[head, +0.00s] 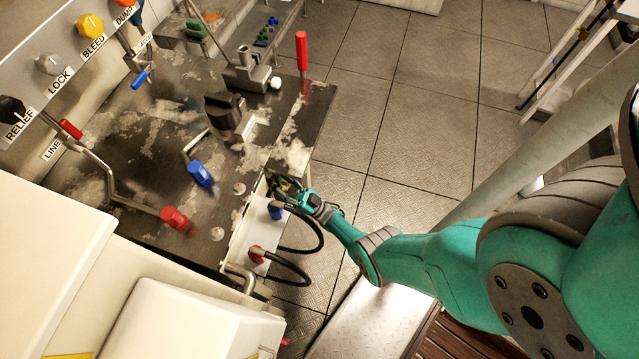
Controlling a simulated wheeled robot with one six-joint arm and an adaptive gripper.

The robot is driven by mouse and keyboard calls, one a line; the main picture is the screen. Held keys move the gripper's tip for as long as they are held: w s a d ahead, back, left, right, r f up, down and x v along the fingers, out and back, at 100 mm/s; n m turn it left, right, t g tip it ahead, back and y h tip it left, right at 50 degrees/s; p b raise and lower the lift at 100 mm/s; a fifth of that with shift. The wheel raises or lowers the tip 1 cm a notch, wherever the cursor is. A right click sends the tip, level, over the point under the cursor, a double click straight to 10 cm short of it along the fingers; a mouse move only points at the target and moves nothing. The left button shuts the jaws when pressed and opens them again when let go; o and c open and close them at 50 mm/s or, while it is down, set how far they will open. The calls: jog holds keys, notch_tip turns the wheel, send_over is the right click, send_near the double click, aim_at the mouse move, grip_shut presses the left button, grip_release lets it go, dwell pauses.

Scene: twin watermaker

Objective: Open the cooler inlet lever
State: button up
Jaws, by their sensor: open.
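No label naming the cooler inlet is readable, so I cannot tell which handle is its lever. My gripper (284,187) is at the bench's right edge, beside a pale panel (241,246). It is open, and its fingers look empty, though they are small and partly hidden by my wrist. A blue fitting (275,212) on the panel is just below it, and a red fitting (257,254) is farther down. A blue handle (201,174) and a red handle (174,218) stand on the bench to the left, apart from my gripper.
The dark, stained bench (120,170) carries a black-topped valve (228,113) and an upright red lever (302,52). Black hoses (318,240) loop out below my wrist. Labelled knobs such as BLEED (90,25) line the left wall. The tiled floor (420,110) is clear beyond the bench.

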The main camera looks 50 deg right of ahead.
jog(key=shift+s+d+f, duration=0.15)
jog(key=shift+s+f, duration=0.1)
jog(key=shift+s+d, duration=0.1)
jog(key=shift+s, duration=0.3)
jog(key=s+d, duration=0.3)
jog(key=s, duration=0.7)
jog(key=shift+s+d, duration=0.2)
jog(key=shift+s, duration=0.15)
jog(key=s+a+r+m+g+h, duration=0.3)
jog(key=s+a+r+m+h, duration=0.1)
jog(key=s+a+h, duration=0.6)
jog(key=s+a+r+g, duration=0.1)
jog(key=s+r+g, duration=0.1)
jog(key=r, duration=0.4)
jog(key=s+a+r+g+y, duration=0.1)
jog(key=s+r+g, duration=0.2)
jog(key=s+r, duration=0.2)
jog(key=s+a+r+n+g, duration=0.1)
jog(key=s+a+r+g, duration=0.1)
jog(key=r, duration=0.6)
jog(key=shift+s+r+g+y, duration=0.3)
jog(key=shift+s+r+g, duration=0.1)
jog(key=shift+s, duration=0.35)
jog(key=shift+a, duration=0.1)
